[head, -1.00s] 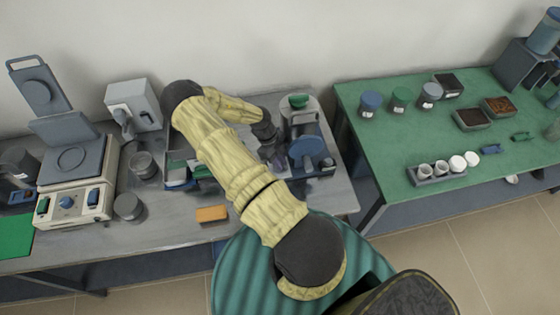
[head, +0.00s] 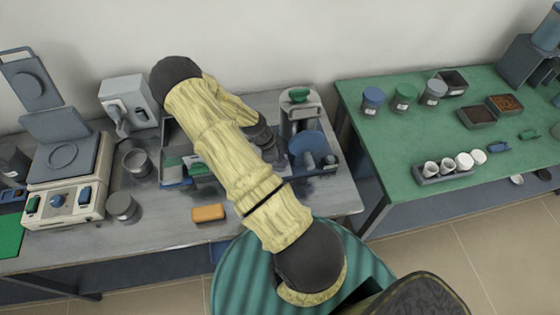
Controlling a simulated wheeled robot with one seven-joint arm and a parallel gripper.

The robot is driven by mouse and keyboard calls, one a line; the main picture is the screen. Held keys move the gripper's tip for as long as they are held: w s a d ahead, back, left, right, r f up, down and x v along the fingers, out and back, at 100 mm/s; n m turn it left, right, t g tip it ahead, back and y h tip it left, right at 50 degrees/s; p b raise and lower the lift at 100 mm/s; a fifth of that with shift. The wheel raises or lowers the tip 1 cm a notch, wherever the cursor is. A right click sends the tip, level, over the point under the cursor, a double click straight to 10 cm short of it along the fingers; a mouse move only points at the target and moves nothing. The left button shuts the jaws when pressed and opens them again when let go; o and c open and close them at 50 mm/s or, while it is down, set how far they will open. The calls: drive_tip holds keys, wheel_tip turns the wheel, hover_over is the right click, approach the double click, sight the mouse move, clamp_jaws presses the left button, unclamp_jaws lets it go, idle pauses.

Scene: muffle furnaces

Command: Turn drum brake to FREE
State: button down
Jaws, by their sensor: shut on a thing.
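A grey machine with a blue round drum (head: 309,147) and a green-topped post (head: 298,95) stands at the right end of the grey bench. My gripper (head: 272,154) is low at the left side of this machine, pointing down. It is shut on a small part there, which I take to be the drum brake. My wrist and forearm cover most of the fingertips and the brake. The brake's marks and its exact setting cannot be read.
A grey tray (head: 170,146) with green and blue items lies left of my arm. An orange block (head: 209,213) lies near the bench's front edge. A balance-like device (head: 62,182) and metal jars (head: 122,207) stand further left. A green table (head: 405,140) stands right.

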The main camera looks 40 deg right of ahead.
drive_tip(key=shift+d+n+t+b, duration=0.1)
drive_tip(key=shift+n+t+b, duration=0.25)
drive_tip(key=shift+n, duration=0.45)
drive_tip(key=c, duration=1.4)
unclamp_jaws()
drive_tip(key=shift+c, duration=0.2)
drive_tip(key=shift+r, duration=0.1)
drive_tip(key=b+v, duration=0.1)
drive_tip(key=v, duration=1.6)
drive_tip(key=shift+a, duration=0.3)
